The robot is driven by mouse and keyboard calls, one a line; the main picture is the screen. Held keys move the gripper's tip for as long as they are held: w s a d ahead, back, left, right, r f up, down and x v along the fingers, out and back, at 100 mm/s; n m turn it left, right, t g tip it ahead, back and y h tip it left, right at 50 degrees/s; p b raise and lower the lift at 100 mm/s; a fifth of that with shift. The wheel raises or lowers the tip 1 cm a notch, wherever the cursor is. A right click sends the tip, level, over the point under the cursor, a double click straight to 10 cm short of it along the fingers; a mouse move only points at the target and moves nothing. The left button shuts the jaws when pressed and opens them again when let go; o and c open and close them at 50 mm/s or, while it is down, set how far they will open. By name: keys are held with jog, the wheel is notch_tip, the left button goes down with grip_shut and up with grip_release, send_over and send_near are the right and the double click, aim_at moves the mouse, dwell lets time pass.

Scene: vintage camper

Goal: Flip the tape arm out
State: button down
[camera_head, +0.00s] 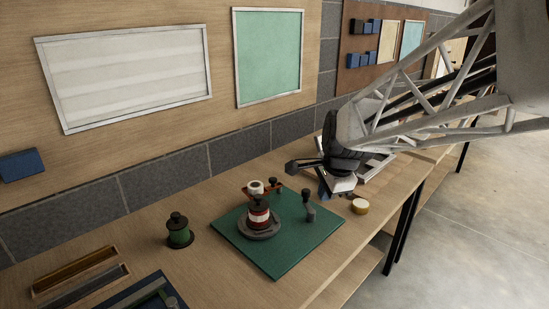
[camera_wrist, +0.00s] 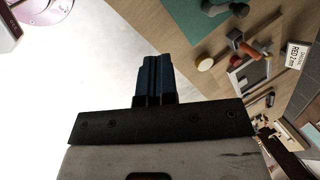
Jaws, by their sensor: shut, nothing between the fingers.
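A device stands on a green mat (camera_head: 290,259). It has a round grey base (camera_head: 259,228) carrying a red-and-white spool (camera_head: 258,213). Behind the spool, a brown arm (camera_head: 274,187) with a white roll (camera_head: 256,187) shows, partly hidden; I take this for the tape arm, though I cannot be sure. A grey crank-like post (camera_head: 309,208) stands at the mat's right side. My gripper (camera_head: 324,190) is above the bench, right of the mat and apart from the device. In the wrist view its blue fingers (camera_wrist: 155,75) are together and empty.
A yellowish roll (camera_head: 360,206) lies right of the mat, below my gripper. A green spool (camera_head: 179,232) stands to the left. Wooden trays (camera_head: 80,270) lie at the front left. The wall runs behind the bench; the bench's front edge is at right.

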jog(key=w+a+f+m, duration=0.3)
jog(key=w+m, duration=0.2)
jog(key=w, duration=0.2)
jog(key=w+a+f+m, duration=0.3)
jog(key=w+f+m, duration=0.1)
jog(key=w, duration=0.4)
jog(key=w+a+f+m+y, duration=0.1)
jog(key=w+a+f+m, duration=0.2)
jog(key=w+m, duration=0.3)
jog(key=shift+w+a+f, duration=0.4)
jog(key=shift+w+f, duration=0.2)
jog(key=shift+w, duration=0.45)
jog(key=shift+f, duration=0.15)
jog(key=x, duration=1)
jog(key=shift+w, duration=0.25)
jog(key=shift+w+a+r, duration=0.25)
jog(key=shift+w+a, duration=0.1)
jog(key=shift+w, duration=0.1)
jog(key=shift+w+a, duration=0.75)
jog(key=shift+w, duration=0.4)
